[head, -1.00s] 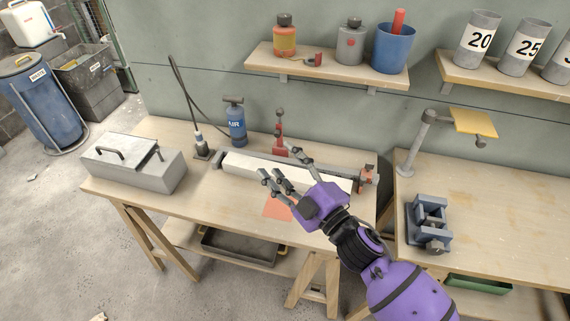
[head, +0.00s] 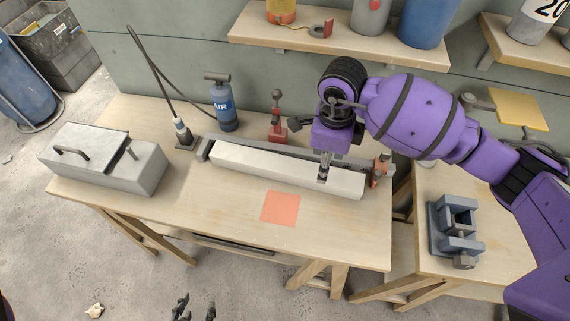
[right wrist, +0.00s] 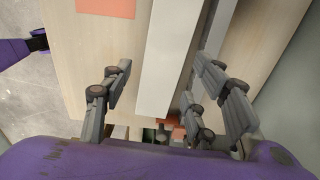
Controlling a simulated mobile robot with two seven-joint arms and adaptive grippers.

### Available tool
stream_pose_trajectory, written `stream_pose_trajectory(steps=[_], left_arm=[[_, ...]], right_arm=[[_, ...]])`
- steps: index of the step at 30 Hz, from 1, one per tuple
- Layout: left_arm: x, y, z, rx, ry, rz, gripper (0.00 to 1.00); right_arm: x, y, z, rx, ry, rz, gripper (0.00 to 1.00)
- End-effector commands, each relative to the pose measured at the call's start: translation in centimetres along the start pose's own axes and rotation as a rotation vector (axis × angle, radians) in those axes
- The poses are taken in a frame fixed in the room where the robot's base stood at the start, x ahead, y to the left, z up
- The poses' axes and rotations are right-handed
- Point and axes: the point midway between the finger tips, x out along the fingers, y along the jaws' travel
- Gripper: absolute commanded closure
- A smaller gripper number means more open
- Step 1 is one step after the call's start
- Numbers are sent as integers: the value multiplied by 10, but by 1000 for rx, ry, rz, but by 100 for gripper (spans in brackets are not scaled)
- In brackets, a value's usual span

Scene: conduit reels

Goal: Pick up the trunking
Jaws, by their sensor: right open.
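The trunking is a long white bar (head: 270,170) lying on the wooden workbench in front of a grey rail. My right gripper (head: 323,172) is over its right part, pointing down, and hides a piece of it. In the right wrist view the trunking (right wrist: 170,55) runs between the right gripper's spread fingers (right wrist: 160,78), which stand apart. My left gripper (head: 195,306) shows only as dark fingertips at the bottom edge of the head view, apart and empty, well in front of the bench.
An orange square (head: 280,208) marks the bench in front of the trunking. A grey toolbox (head: 105,165) is at left. A vice (head: 455,230) is on the right bench.

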Motion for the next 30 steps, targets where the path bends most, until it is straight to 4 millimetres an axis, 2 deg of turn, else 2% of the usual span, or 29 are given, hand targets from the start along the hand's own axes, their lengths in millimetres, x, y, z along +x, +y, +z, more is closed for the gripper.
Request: stream_pose_trajectory(steps=[3,5,15,23,30], left_arm=[[-4,-1,15,-2,-28,-3,60],[-4,-1,17,-2,-34,-3,60],[-3,0,-4,-2,4,1,60],[-2,0,-5,-2,6,1,60],[-2,0,-3,-2,2,1,60]], right_arm=[[15,1,0,1,-1,3,46],[21,0,-1,2,-2,3,46],[65,-2,-7,0,-6,3,46],[69,-3,-7,0,-5,1,46],[69,-3,-7,0,-5,2,75]])
